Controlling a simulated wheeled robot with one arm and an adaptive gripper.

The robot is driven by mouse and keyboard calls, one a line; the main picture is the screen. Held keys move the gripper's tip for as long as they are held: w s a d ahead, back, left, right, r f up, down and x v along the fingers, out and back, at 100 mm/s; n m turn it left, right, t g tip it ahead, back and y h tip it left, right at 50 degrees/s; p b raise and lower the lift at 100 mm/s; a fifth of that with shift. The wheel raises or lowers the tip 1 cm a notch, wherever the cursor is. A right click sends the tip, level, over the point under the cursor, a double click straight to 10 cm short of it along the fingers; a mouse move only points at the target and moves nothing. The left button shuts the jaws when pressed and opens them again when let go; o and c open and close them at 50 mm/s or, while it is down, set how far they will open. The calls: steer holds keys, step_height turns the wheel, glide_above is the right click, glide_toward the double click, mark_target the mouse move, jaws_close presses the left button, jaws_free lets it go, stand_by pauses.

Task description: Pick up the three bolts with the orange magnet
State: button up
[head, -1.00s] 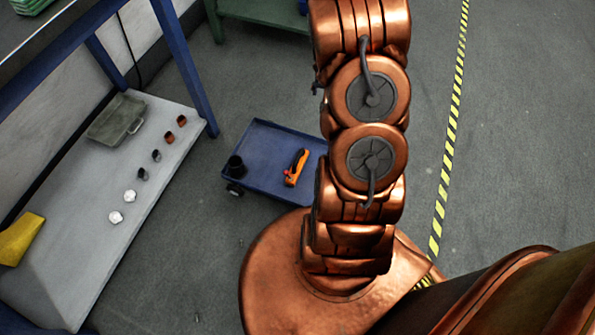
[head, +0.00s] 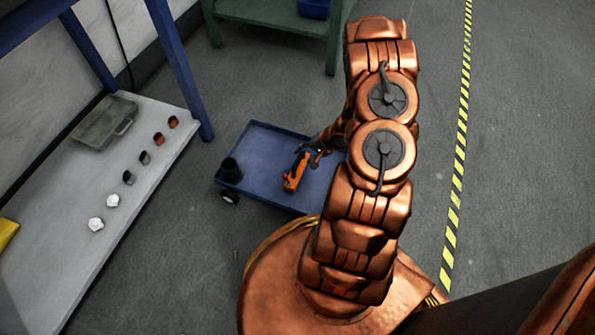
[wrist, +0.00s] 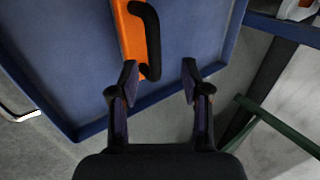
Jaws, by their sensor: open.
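The orange magnet (head: 295,172), with a black handle, lies on the blue cart (head: 262,140). In the wrist view the orange magnet (wrist: 129,30) is just ahead of my gripper (wrist: 160,78), towards the left finger. My gripper is open and nothing is between its fingers. In the head view my gripper (head: 316,154) is over the cart, close to the magnet's upper right end. A row of small white, dark and copper-coloured pieces lies on the grey bench, with a dark piece (head: 145,158) in the middle; I cannot tell which are bolts.
A black cup (head: 230,170) stands at the cart's left corner. A grey case (head: 103,122) lies on the bench (head: 60,235) at left, below a blue frame (head: 180,70). A green table (head: 275,14) stands at the back. The floor right of my arm is clear.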

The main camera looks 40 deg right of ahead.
mark_target(299, 161)
steer(key=f+b, duration=0.1)
steer(key=a+f+b, duration=0.1)
steer(key=f, duration=0.1)
steer(key=w+a+f+b, duration=0.1)
steer(key=f, duration=0.1)
steer(key=shift+w, duration=0.1)
steer(key=shift+w+a+f+b, duration=0.15)
steer(key=shift+w+f+b, duration=0.25)
steer(key=shift+b, duration=0.1)
jaws_close()
